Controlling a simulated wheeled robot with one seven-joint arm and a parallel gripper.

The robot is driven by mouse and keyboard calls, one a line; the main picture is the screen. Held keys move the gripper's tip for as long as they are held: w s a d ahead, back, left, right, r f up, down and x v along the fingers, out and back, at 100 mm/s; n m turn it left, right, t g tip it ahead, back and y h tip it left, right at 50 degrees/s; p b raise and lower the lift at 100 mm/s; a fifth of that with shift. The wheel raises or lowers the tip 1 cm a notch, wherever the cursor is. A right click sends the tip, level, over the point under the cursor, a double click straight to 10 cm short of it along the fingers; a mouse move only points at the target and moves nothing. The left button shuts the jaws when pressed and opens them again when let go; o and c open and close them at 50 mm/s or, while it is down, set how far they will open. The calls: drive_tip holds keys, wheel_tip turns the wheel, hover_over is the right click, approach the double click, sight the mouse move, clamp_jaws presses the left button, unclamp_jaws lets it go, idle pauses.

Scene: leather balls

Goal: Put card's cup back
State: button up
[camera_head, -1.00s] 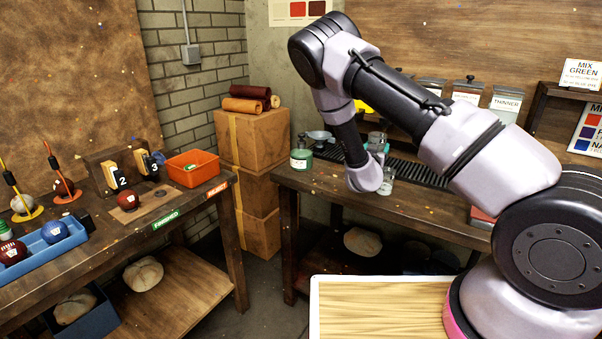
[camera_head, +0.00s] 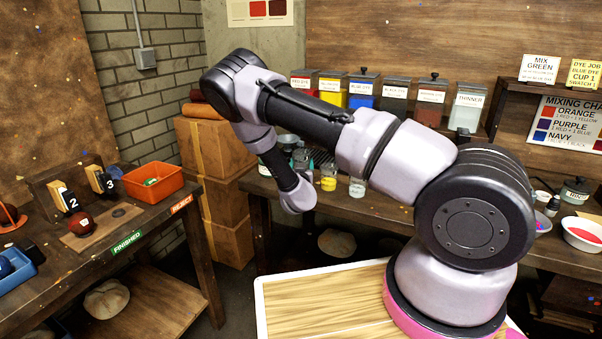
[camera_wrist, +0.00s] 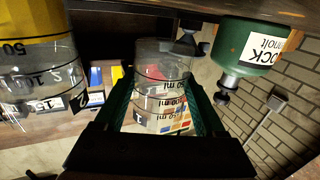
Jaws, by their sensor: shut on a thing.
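The dye job card (camera_head: 583,73) stands at the upper right in the head view and reads blue dye, cup 1. In the wrist view my gripper (camera_wrist: 162,92) is shut on a clear cup (camera_wrist: 160,72) with black measuring marks. A "1" shows low on it, but I cannot tell whether it is the cup's own label. The cup looks empty. A second cup (camera_wrist: 35,75) with yellow liquid is at the left; it also shows in the head view (camera_head: 328,183). Another clear cup (camera_head: 357,187) stands right of it.
A green bottle (camera_wrist: 243,45) is close on the right in the wrist view. Several dye containers (camera_head: 362,91) line the back of the bench. A white bowl of red (camera_head: 583,234) stands at the right. The left bench holds an orange bin (camera_head: 152,184).

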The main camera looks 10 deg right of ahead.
drive_tip(key=shift+f, duration=1.55)
drive_tip(key=shift+f, duration=0.1)
drive_tip(key=shift+f, duration=0.15)
drive_tip(key=o, duration=1.4)
